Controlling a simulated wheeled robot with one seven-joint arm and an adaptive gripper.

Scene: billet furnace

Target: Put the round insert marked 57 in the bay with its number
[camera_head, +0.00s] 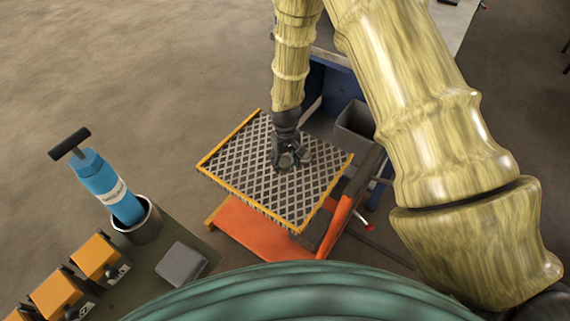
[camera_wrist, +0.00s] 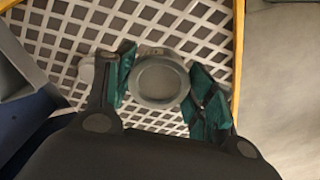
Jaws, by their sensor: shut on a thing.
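A round grey insert with a raised rim (camera_wrist: 160,80) sits between the teal fingertips of my gripper (camera_wrist: 164,84) in the wrist view, and the fingers are shut on it. No number can be read on it. In the head view my gripper (camera_head: 288,157) points down over the middle of a lattice-topped tray with a yellow rim (camera_head: 229,139). The insert shows there only as a small grey round (camera_head: 286,162), partly hidden by the gripper. I cannot tell whether it touches the lattice. I can make out no numbered bay in either view.
A pale small object (camera_wrist: 86,70) lies beside the left finger. An orange panel (camera_head: 250,232) lies below the tray, and a grey bin (camera_head: 352,128) stands behind it at right. A blue cylinder with a black handle (camera_head: 103,186) and orange blocks (camera_head: 95,256) are at left.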

